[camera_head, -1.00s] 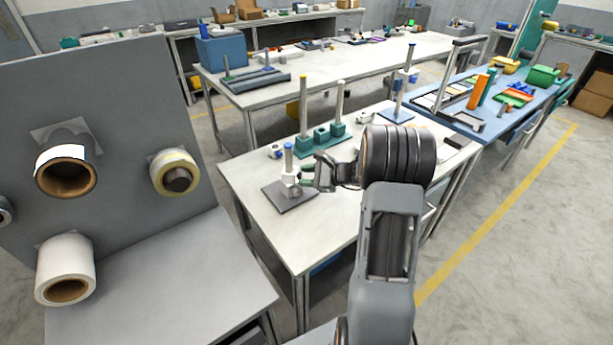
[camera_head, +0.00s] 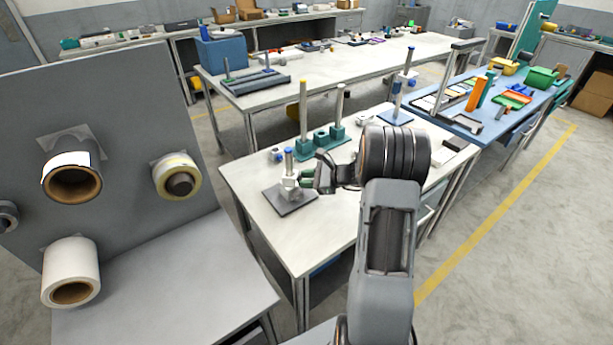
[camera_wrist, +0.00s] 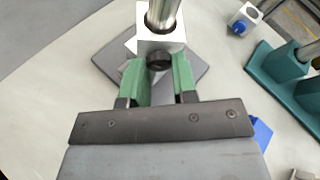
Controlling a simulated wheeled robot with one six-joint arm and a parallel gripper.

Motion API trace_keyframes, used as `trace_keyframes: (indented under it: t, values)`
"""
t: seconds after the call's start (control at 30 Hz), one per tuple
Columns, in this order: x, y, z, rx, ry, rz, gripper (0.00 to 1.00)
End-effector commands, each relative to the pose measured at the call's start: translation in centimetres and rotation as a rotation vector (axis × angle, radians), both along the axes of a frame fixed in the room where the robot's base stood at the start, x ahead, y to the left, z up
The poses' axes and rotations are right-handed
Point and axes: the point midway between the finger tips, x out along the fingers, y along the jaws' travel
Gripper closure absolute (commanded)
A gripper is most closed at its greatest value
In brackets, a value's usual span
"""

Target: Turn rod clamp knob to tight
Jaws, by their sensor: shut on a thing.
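A pale metal rod clamp (camera_head: 290,182) sits low on an upright rod (camera_head: 289,160), which stands on a dark grey base plate (camera_head: 288,203) near the bench's left side. In the wrist view the clamp is a silver block (camera_wrist: 150,43) around the rod (camera_wrist: 163,12). A dark round knob (camera_wrist: 159,60) sticks out of the block's near face. My gripper (camera_wrist: 158,80) has green finger pads, one on each side of the knob, and is shut on it. The head view shows my gripper (camera_head: 308,179) at the clamp's right side. I see no mark of how tight the knob is.
A teal block stand (camera_head: 322,140) with two tall rods is behind the clamp. A small block with a blue knob (camera_wrist: 240,22) lies nearby. Another rod stand (camera_head: 397,103) is farther right. The bench front (camera_head: 300,240) is clear.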

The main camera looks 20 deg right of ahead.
Motion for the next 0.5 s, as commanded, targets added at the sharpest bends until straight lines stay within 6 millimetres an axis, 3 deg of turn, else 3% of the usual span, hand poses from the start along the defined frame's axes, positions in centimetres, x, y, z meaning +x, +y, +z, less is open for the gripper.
trace_keyframes:
  t: [0.5]
  values:
    - [0.29, -0.21, 0.45, 0.258, 0.390, 0.001, 0.97]
